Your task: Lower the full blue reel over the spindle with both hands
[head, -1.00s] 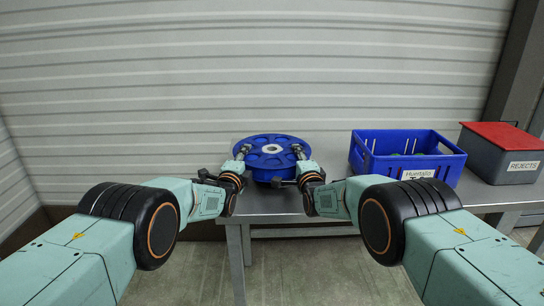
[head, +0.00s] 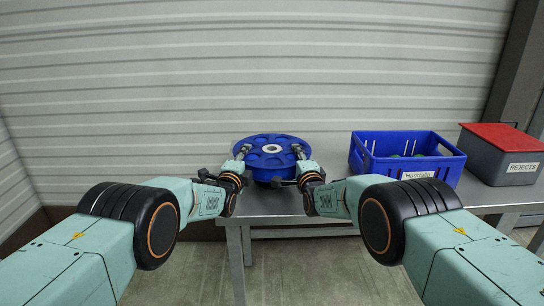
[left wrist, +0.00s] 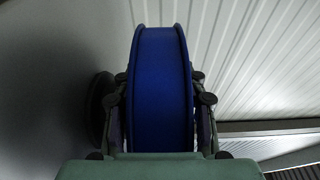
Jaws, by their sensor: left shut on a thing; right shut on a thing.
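The blue reel (head: 271,160) is a spoked disc with a pale hub, lying flat at the left end of the metal table in the head view. My left gripper (head: 242,152) is shut on its left side and my right gripper (head: 299,152) on its right side. In the left wrist view the reel's blue rim (left wrist: 163,90) stands between the fingers of my left gripper (left wrist: 160,98). The spindle does not show, and I cannot tell how high the reel is above the table.
A blue crate (head: 377,170) with a paper label and some green things inside stands right of the reel. A grey REJECTS bin (head: 492,167) with a red lid is farther right. A corrugated wall (head: 250,70) rises behind the table (head: 265,206).

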